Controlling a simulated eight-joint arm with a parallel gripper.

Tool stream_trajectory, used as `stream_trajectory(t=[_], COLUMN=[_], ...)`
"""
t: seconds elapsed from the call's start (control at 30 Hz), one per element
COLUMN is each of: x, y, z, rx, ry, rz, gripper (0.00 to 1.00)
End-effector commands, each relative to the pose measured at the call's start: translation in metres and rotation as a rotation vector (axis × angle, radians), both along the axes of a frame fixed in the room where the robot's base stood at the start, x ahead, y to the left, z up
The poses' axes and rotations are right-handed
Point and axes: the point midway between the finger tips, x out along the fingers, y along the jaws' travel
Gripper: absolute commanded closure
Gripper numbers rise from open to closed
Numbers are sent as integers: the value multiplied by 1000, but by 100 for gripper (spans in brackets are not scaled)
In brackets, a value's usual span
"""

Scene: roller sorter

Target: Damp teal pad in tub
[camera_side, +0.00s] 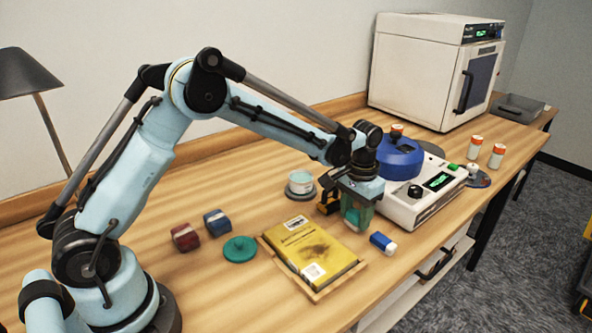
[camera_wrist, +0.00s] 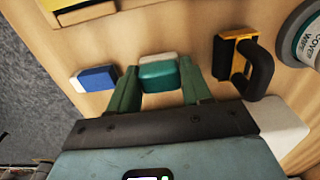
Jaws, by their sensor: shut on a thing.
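My gripper (camera_side: 357,214) is over the table between a yellow book and a white device. In the wrist view, my gripper (camera_wrist: 158,80) has its green fingers shut on a teal pad (camera_wrist: 163,72) with a pale edge. In the side view the fingers mostly hide it, and its clearance above the table is hard to judge. A round labelled tub (camera_side: 300,186) stands left of the gripper. It also shows at the wrist view's right edge (camera_wrist: 307,38), cut off. A flat round teal piece (camera_side: 240,249) lies farther left on the table.
A yellow-black handled block (camera_side: 328,202) stands close by the gripper. A blue-white block (camera_side: 383,243) lies in front. The yellow book (camera_side: 308,250) lies left. The white device (camera_side: 420,205) with a blue vessel (camera_side: 398,158) stands right. Red (camera_side: 185,237) and blue (camera_side: 216,222) blocks sit left.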

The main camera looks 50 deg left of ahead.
Motion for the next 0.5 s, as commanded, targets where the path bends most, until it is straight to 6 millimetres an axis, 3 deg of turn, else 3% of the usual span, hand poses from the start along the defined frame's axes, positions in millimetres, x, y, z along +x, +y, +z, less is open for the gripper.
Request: stream_trajectory(t=[0.4,0.43,0.5], x=[0,0,0], y=[0,0,0], z=[-4,-4,-3], rx=[0,0,0], ry=[0,0,0], rz=[0,0,0], gripper=[76,48,38])
